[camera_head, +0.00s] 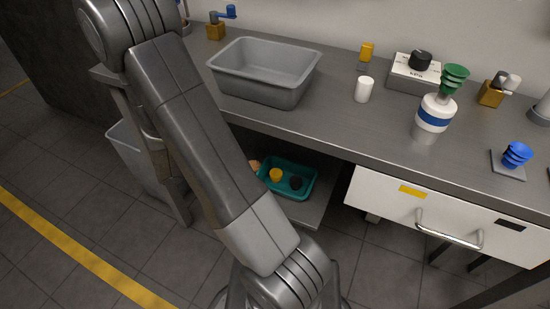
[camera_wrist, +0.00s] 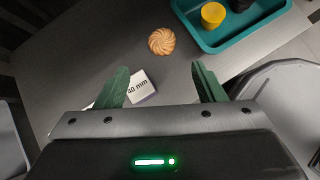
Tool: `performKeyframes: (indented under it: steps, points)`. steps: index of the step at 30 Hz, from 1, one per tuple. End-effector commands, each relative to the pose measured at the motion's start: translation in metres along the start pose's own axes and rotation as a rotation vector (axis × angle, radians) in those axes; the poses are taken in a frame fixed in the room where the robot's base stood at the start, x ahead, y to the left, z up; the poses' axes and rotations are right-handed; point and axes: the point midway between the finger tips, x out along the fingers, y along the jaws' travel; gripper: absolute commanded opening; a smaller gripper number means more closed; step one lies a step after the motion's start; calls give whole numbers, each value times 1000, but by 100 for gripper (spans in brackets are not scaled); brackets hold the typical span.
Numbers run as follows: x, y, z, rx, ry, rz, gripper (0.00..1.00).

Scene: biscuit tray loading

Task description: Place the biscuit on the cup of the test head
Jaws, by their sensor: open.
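The biscuit (camera_wrist: 161,41), round, golden and swirled, lies on a grey surface ahead of my gripper (camera_wrist: 161,88) in the wrist view. My gripper is open, its two green fingers apart and the biscuit beyond their tips. In the head view a tan bit of the biscuit (camera_head: 255,164) shows beside my arm on the lower shelf; my gripper is hidden there. What looks like the test head (camera_head: 433,117), white with a blue band, stands on the counter. A green bellows cup (camera_head: 455,78) sits above it, seemingly tilted.
A teal tray (camera_wrist: 228,44) with a yellow piece and a dark piece lies right of the biscuit. A white "40 mm" block (camera_wrist: 141,88) shows between the fingers. The counter (camera_head: 335,125) overhangs the shelf.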

Motion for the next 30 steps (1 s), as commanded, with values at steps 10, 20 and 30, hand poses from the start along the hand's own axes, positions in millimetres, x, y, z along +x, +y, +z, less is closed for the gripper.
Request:
performKeyframes:
  steps: [10,20,30]
  points:
    - [30,1,-10,-108,-17,19,63]
    - [75,3,-8,-105,-16,23,63]
    - [115,-1,-17,-104,-15,21,63]
